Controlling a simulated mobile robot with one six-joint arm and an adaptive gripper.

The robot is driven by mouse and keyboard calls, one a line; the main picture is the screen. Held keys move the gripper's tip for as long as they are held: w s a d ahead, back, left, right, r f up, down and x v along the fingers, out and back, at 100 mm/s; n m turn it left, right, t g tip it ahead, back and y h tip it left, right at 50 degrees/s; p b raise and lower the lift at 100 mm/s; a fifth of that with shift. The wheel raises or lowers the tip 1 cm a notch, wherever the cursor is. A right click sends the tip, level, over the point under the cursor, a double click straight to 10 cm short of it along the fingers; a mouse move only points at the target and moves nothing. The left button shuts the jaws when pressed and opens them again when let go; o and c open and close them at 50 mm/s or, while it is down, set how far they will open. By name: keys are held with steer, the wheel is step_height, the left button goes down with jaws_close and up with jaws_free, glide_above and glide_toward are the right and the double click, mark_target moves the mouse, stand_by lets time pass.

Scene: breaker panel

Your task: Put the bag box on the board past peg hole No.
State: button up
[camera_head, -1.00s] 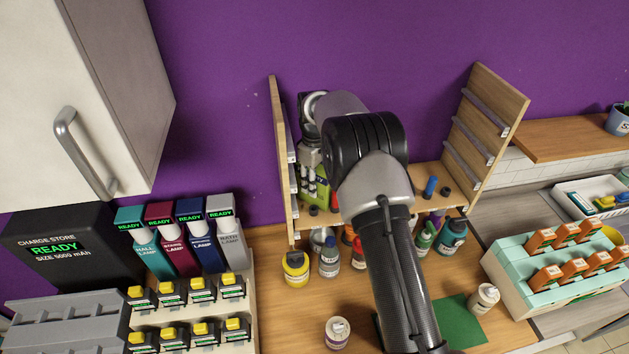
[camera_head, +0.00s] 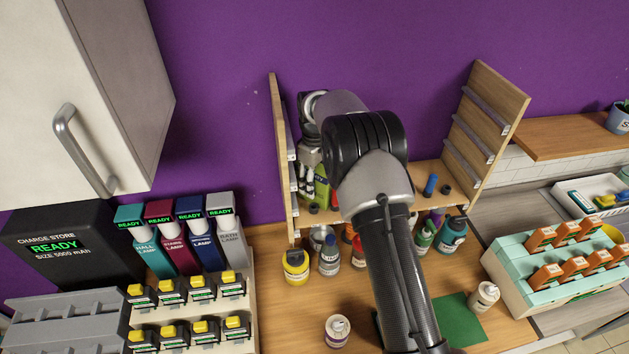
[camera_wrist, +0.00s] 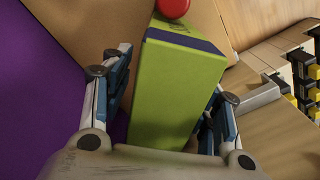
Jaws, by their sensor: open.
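A lime-green box with a dark blue band near its top, which looks like the bag box (camera_wrist: 172,92), stands between my gripper's fingers in the wrist view. My gripper (camera_wrist: 165,105) is open, one finger on each side of it; I cannot tell whether either finger touches. In the head view the green box (camera_head: 322,190) shows in part on the wooden shelf board (camera_head: 458,187), below my gripper (camera_head: 312,172). My arm hides much of that board. Small dark round pieces and a blue peg (camera_head: 430,185) are on its right part. No peg hole number is readable.
A wooden side panel (camera_head: 279,150) rises close to my gripper on the left, and another (camera_head: 490,115) stands at the right. A red round cap (camera_wrist: 172,7) is beyond the box.

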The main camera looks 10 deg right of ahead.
step_height(320, 180, up, 12)
steer(key=shift+r+b, duration=0.25)
steer(key=shift+b, duration=0.05)
steer(key=s+r+m+t, duration=0.2)
steer(key=s+r+m, duration=0.2)
steer(key=s+r, duration=1.3)
steer(key=s+f+m+t, duration=0.1)
steer(key=s+f+m, duration=0.1)
steer(key=s, duration=1)
steer(key=s+d+f+m+t, duration=0.1)
steer(key=s+f, duration=0.4)
steer(key=s, duration=0.8)
steer(key=shift+m+t, duration=0.3)
steer(key=shift+m, duration=0.6)
steer(key=shift+d, duration=0.1)
